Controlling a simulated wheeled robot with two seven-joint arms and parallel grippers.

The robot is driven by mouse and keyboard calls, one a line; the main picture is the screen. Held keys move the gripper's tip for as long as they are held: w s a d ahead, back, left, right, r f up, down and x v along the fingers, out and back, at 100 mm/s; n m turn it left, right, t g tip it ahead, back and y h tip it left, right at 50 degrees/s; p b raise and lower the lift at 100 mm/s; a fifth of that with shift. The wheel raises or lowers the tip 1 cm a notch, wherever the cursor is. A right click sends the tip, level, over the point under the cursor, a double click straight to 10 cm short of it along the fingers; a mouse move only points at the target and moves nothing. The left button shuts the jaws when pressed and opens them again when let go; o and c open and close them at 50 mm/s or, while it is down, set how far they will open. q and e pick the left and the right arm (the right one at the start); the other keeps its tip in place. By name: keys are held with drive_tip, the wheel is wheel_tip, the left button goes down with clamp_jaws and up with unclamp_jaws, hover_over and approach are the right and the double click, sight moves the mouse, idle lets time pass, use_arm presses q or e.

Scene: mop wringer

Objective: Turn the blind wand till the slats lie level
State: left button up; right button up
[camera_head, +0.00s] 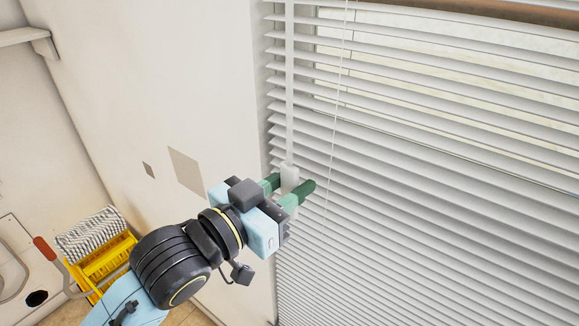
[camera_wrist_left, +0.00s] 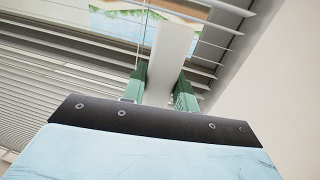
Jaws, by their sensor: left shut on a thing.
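The white blind wand (camera_head: 289,90) hangs down the left side of the window blind, in front of the slats. My left gripper (camera_head: 290,187) is shut on the wand near its lower end, with one green finger on each side. In the left wrist view the wand (camera_wrist_left: 170,55) rises between the green fingers (camera_wrist_left: 160,85) of my left gripper. The blind's white slats (camera_head: 400,150) look tilted, with gaps between the upper ones and the lower ones closer together. My right gripper is in neither view.
A wall (camera_head: 190,80) stands left of the blind. A thin cord (camera_head: 337,100) hangs right of the wand. A yellow mop wringer (camera_head: 103,262) with a mop head (camera_head: 90,234) stands on the floor at lower left. A shelf (camera_head: 25,36) is at upper left.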

use_arm(q)
drive_tip(key=shift+n+t+y+p, duration=0.7)
drive_tip(key=shift+n+y, duration=0.1)
drive_tip(key=shift+y, duration=0.1)
drive_tip(key=shift+f, duration=0.1)
drive_tip(key=o, duration=1)
